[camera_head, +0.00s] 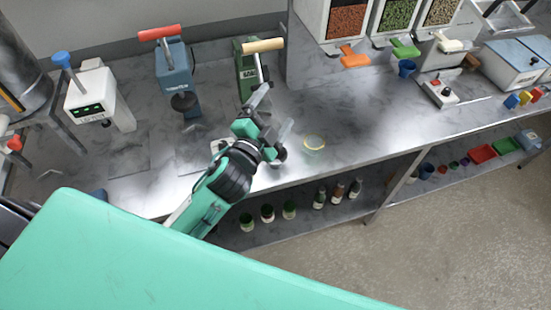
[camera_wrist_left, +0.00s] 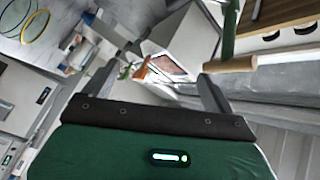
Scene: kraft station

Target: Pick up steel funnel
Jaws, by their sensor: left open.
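I cannot make out the steel funnel for sure in either view. My left gripper (camera_head: 273,113) is open over the counter, in front of the green sealer with the tan handle. In the left wrist view its two fingers (camera_wrist_left: 155,90) are spread with nothing between them. A yellow ring (camera_wrist_left: 35,26) shows at the upper left of the wrist view, outside the fingers. My right gripper is not in view.
Green (camera_head: 247,75), blue (camera_head: 174,75) and white (camera_head: 97,95) hand-lever machines stand along the back left. Bins of pellets (camera_head: 347,20) stand at the back right. Bottles (camera_head: 337,190) and jars sit on the lower shelf (camera_head: 300,215). The counter's front middle (camera_head: 355,135) is clear.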

